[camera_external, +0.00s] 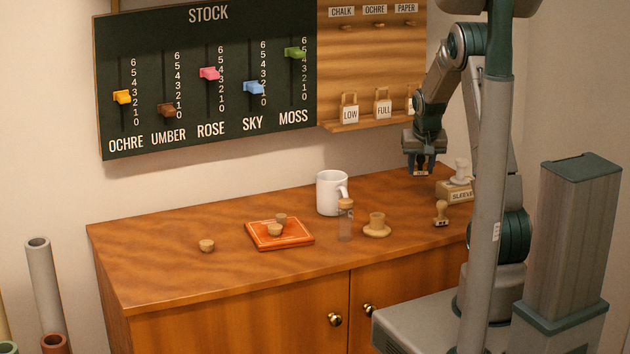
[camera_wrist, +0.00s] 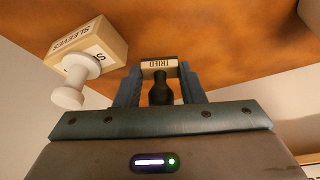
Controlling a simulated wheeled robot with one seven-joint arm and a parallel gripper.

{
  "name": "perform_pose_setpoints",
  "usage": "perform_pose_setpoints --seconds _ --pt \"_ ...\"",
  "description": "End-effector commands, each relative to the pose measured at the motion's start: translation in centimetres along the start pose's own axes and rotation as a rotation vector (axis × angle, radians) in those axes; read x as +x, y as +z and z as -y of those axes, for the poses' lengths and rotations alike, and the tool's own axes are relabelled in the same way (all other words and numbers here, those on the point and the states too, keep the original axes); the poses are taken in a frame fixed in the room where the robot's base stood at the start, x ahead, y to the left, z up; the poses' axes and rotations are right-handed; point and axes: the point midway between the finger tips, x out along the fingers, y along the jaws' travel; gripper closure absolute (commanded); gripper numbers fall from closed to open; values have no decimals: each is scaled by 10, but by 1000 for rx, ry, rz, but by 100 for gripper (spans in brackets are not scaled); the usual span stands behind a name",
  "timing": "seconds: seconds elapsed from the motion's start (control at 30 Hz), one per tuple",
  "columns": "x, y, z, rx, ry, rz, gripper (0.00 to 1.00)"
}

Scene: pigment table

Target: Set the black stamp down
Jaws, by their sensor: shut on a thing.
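The black stamp (camera_wrist: 160,88) has a dark handle and a pale block lettered TRIED. In the wrist view my gripper (camera_wrist: 157,78) is shut on it, with one blue-grey finger at each side. In the external view my gripper (camera_external: 420,166) hangs above the right back part of the wooden cabinet top (camera_external: 180,255), left of the SLEEVES block. The stamp (camera_external: 421,172) shows small and dark between the fingers, apart from the cabinet top.
The SLEEVES block (camera_external: 458,196) with a white stamp (camera_external: 461,171) stands right of my gripper. A wooden stamp (camera_external: 441,213) stands in front. Farther left are a wooden piece (camera_external: 376,228), a corked jar (camera_external: 345,225), a white mug (camera_external: 328,195) and an orange tray (camera_external: 300,239). The left top is mostly clear.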

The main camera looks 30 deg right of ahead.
Motion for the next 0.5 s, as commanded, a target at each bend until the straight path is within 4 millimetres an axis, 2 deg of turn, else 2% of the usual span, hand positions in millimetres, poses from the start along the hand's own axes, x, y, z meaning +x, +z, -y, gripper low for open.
perform_pose_setpoints --seconds 0.1,0.2,0.33,0.5 --pt "17 -2 27 -6 0 3 86" --pt "29 -3 43 -4 1 3 86" --pt "38 -5 54 -1 1 0 86" --pt "53 1 56 0 2 4 86"
